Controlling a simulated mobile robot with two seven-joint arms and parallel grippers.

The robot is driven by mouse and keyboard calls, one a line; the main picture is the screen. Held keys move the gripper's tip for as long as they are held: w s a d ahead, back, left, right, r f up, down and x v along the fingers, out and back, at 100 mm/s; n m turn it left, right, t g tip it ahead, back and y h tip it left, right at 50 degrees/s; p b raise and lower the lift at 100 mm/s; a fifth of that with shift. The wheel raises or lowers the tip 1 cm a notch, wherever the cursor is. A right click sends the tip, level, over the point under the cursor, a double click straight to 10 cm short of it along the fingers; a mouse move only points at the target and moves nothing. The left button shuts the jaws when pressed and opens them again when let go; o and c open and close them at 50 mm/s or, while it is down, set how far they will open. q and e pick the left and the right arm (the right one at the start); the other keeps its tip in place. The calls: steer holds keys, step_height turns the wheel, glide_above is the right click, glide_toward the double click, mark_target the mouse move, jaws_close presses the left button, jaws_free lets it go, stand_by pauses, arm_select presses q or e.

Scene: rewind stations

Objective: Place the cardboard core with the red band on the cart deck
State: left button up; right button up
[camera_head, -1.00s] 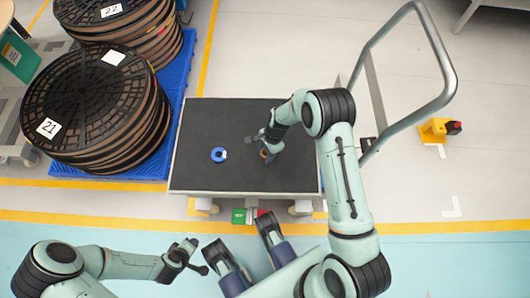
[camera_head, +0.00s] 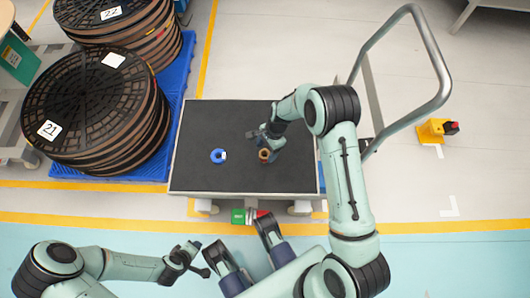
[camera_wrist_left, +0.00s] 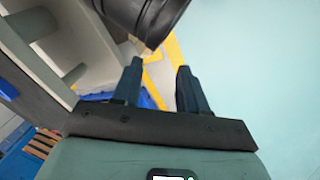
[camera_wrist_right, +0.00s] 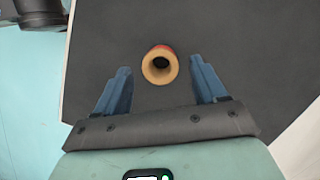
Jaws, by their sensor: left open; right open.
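The cardboard core with the red band (camera_head: 265,156) stands upright on the dark cart deck (camera_head: 205,125), right of the deck's middle. In the right wrist view the core (camera_wrist_right: 159,66) shows its tan open end with a bit of red at its far edge. My right gripper (camera_head: 258,136) is open and empty. Its fingers (camera_wrist_right: 160,78) point toward the core, which lies between and just beyond the fingertips, touching neither. My left gripper (camera_head: 200,257) is open and empty, off the cart in front of its near edge; its fingers show in the left wrist view (camera_wrist_left: 158,75).
A blue ring-shaped roll (camera_head: 218,156) lies on the deck left of the core. Stacked reels (camera_head: 95,110) labelled 21 and 22 stand on a blue pallet (camera_head: 178,85) at left. The cart's grey handle (camera_head: 440,60) rises at right. The deck's back left is clear.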

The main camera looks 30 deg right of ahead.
arm_select(q)
steer(key=shift+g+h, duration=0.3)
steer(key=shift+g, duration=0.2)
steer(key=s, duration=0.1)
steer(key=s+d+r+p, duration=0.1)
steer(key=s+r, duration=0.1)
steer(key=shift+s+d+r+p, duration=0.15)
steer(key=shift+d+p, duration=0.2)
steer(key=shift+p, duration=0.05)
arm_select(e)
steer(key=v, duration=0.8)
steer(key=shift+r, duration=0.4)
